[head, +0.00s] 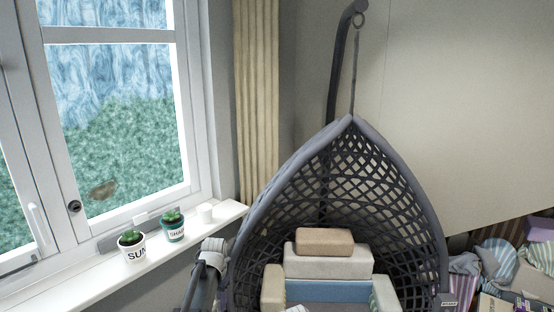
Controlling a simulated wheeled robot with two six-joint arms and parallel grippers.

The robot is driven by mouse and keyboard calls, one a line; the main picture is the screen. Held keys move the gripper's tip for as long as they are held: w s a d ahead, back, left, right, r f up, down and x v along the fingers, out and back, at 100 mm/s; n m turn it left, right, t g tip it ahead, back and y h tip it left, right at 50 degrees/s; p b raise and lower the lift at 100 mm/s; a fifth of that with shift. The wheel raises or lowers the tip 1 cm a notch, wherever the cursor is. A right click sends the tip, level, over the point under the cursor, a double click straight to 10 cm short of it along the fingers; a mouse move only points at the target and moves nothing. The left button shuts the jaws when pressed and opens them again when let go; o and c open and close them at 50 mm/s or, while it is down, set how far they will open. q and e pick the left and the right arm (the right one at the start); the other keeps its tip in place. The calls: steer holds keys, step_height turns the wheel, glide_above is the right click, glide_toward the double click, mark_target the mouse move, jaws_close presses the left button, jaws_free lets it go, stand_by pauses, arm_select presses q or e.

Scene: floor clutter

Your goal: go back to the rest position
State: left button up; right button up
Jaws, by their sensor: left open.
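My right gripper is not in view.
A hanging wicker chair (335,165) holds stacked cushions (328,262). Clutter (500,265) lies piled at the right, below a bare wall.

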arm_select(q)
steer(key=s+d+f+b, duration=0.2)
steer(key=s+d, duration=0.4)
steer(key=s, duration=0.6)
steer(key=s+d+f+b, duration=0.2)
steer(key=s+d, duration=0.5)
steer(key=s, duration=0.6)
steer(key=shift+d+f+g+b, duration=0.25)
steer(key=shift+f+g+b, duration=0.1)
steer(key=shift+f+g, duration=0.1)
steer(key=shift+d, duration=0.15)
